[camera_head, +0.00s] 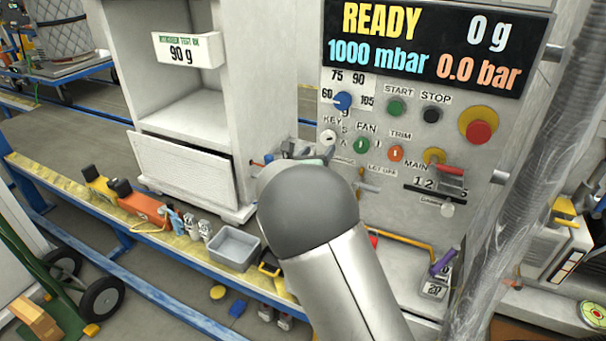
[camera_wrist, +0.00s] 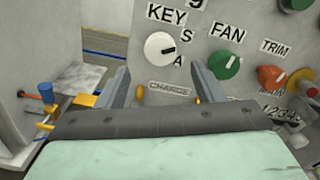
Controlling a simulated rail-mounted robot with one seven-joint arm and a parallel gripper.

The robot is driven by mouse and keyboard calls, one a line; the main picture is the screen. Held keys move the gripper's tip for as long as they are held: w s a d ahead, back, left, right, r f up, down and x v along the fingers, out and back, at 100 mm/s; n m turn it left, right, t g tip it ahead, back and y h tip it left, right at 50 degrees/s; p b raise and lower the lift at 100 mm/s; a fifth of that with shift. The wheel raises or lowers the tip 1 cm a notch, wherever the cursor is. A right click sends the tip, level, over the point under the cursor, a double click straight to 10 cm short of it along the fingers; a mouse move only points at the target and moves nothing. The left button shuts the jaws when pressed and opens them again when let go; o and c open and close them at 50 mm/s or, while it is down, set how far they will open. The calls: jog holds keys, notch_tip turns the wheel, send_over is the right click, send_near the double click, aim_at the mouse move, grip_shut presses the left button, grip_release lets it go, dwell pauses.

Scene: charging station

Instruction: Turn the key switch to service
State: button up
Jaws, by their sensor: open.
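The key switch (camera_head: 327,137) is a small white round knob under the KEY label at the left of the grey control panel. In the wrist view, the key switch (camera_wrist: 160,46) has a dark mark to the right of its centre. The letter S (camera_wrist: 186,35) is at its upper right and A (camera_wrist: 179,61) at its lower right. I cannot tell which letter the mark points at. My gripper (camera_wrist: 162,82) is open and empty, its fingers apart below and either side of the knob in the picture. In the head view, my arm hides most of the gripper.
The green FAN knob (camera_wrist: 224,65) and orange TRIM knob (camera_wrist: 271,77) sit close on the right. A blue dial (camera_head: 342,101) is above the key switch. A white cabinet (camera_head: 178,165) stands left of the panel. A grey bin (camera_head: 233,247) is on the bench.

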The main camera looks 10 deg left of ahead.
jog(key=b+v, duration=0.1)
jog(key=v, duration=0.8)
jog(key=shift+s, duration=0.45)
jog(key=s+d+f+m+g+h, duration=0.1)
jog(key=s+d+m+g, duration=0.3)
jog(key=d+m, duration=0.3)
jog(key=s+d+f+m+g+h, duration=0.1)
jog(key=s+d+m+g+h, duration=0.2)
jog(key=d, duration=0.7)
jog(key=s+d+f+m+g, duration=0.1)
jog(key=s+d+m+g, duration=0.3)
jog(key=d+m, duration=0.35)
jog(key=s+d+f+m+g+y, duration=0.3)
jog(key=s+d+m+g, duration=0.2)
jog(key=s+m, duration=0.45)
jog(key=s+a+m+y, duration=0.1)
jog(key=s+m+y, duration=0.2)
jog(key=s, duration=0.3)
jog(key=s+a+f+m+g+y, duration=0.1)
jog(key=s+a+m+y, duration=0.1)
jog(key=s+m, duration=0.4)
jog(key=shift+s+a+y, duration=0.3)
jog(key=shift+s+y, duration=0.2)
jog(key=shift+s, duration=0.15)
